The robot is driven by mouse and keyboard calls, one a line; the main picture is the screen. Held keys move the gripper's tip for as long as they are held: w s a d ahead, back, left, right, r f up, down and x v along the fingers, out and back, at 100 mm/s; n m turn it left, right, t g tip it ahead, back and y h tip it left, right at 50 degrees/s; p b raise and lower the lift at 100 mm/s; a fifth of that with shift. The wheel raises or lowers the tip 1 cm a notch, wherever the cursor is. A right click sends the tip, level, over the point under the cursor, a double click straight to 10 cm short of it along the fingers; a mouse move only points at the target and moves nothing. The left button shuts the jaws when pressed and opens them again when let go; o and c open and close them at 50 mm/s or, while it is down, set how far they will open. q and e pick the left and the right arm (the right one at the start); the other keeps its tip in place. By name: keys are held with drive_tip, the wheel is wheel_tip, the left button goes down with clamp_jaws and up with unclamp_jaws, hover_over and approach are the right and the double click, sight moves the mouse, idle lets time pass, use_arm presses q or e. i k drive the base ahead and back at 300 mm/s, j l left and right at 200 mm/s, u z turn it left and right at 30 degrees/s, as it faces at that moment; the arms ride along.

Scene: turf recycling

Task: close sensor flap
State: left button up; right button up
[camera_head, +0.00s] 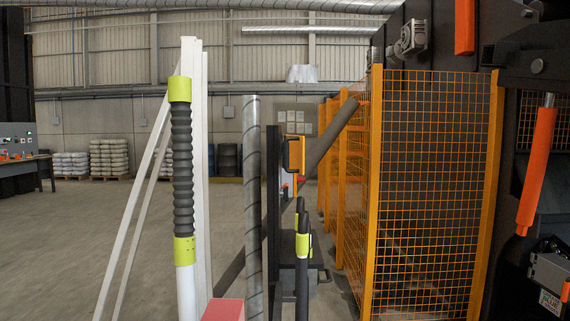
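A small orange-framed dark part (294,153) stands out near the middle of the head view, fixed beside a dark upright post (273,210). It may be the sensor flap, but I cannot tell for sure, nor whether it is open or closed. Part of a red block (223,310) shows at the bottom edge. Neither of my grippers can be made out in this view.
A ribbed black hose with lime ends (183,155), white beams (199,130) and a grey pipe (252,200) stand upright in front. An orange mesh fence (435,180) and dark machinery (535,65) block the right. Open floor (60,245) lies left.

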sight(293, 159)
drive_tip(key=k+u, duration=0.1)
drive_tip(key=u, duration=0.3)
drive_tip(key=k+u, duration=0.15)
drive_tip(key=u, duration=0.25)
drive_tip(key=k+u, duration=0.1)
drive_tip(key=u, duration=0.3)
drive_tip(key=i+l, duration=0.1)
drive_tip(key=l, duration=0.3)
drive_tip(key=i+l, duration=0.1)
drive_tip(key=l, duration=0.3)
drive_tip(key=i+l, duration=0.15)
drive_tip(key=l, duration=0.25)
drive_tip(key=i+l, duration=0.1)
drive_tip(key=l, duration=0.3)
drive_tip(key=i+l, duration=0.1)
drive_tip(key=l, duration=0.3)
drive_tip(key=i+l, duration=0.1)
drive_tip(key=l, duration=0.3)
drive_tip(key=i+l, duration=0.15)
drive_tip(key=l, duration=0.25)
drive_tip(key=u, duration=0.05)
